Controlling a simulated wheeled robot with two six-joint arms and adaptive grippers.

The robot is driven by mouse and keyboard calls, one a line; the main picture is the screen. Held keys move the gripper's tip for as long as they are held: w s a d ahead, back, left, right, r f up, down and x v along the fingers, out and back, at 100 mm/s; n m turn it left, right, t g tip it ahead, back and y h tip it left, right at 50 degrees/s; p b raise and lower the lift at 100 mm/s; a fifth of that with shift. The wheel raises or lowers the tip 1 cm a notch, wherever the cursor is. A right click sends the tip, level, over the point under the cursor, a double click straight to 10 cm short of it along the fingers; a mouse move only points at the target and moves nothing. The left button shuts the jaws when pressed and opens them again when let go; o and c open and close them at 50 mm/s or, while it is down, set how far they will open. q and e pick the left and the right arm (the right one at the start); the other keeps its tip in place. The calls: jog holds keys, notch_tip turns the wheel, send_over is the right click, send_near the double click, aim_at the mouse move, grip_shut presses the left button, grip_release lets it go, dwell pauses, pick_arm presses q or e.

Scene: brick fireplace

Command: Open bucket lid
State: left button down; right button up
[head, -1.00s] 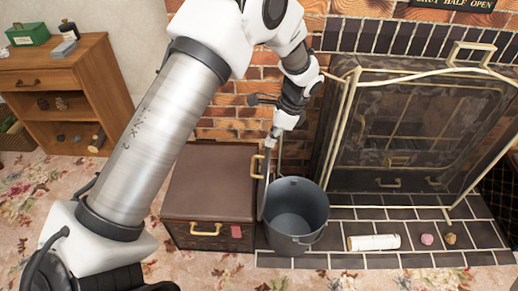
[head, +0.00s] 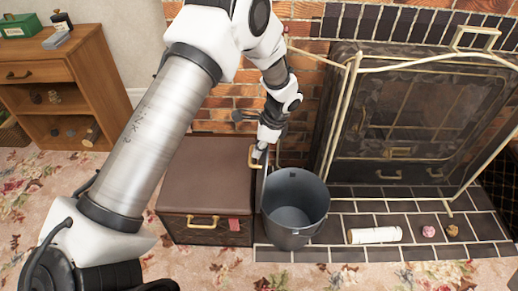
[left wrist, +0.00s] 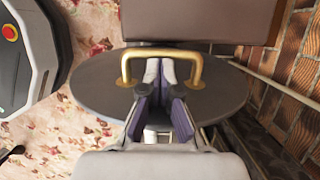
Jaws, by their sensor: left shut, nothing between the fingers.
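The grey bucket (head: 297,228) stands upright on the hearth tiles with its mouth uncovered. Its dark round lid (head: 264,190) stands nearly on edge at the bucket's left rim. The lid's brass handle (head: 252,157) faces left. In the left wrist view the lid (left wrist: 95,88) is a wide dark disc with the handle (left wrist: 124,68) arched over it. My left gripper (head: 260,158) is shut and empty at the handle. In the left wrist view its fingertips (left wrist: 160,72) lie between the handle's two legs; whether they touch it I cannot tell. My right gripper is out of view.
A brown box (head: 205,180) with a brass handle stands close left of the bucket. A fireplace screen (head: 400,120) stands behind right. A white roll (head: 375,235) and small lumps (head: 428,231) lie on the hearth. A wooden cabinet (head: 55,90) stands far left.

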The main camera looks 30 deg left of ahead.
pick_arm(q)
jog(key=shift+t+h, duration=0.5)
jog(key=shift+h, duration=0.4)
jog(key=s+a+p, duration=0.1)
jog(key=a+p, duration=0.1)
jog(key=s+a+p, duration=0.1)
jog(key=p, duration=0.1)
jog(key=shift+s+a+f, duration=0.1)
jog(key=shift+a, duration=0.25)
notch_tip(320, 180, up, 10)
jog(key=d+p, duration=0.1)
jog(key=p, duration=0.9)
jog(key=shift+w+d, duration=0.3)
jog(key=shift+w, duration=0.15)
jog(key=shift+f, duration=0.1)
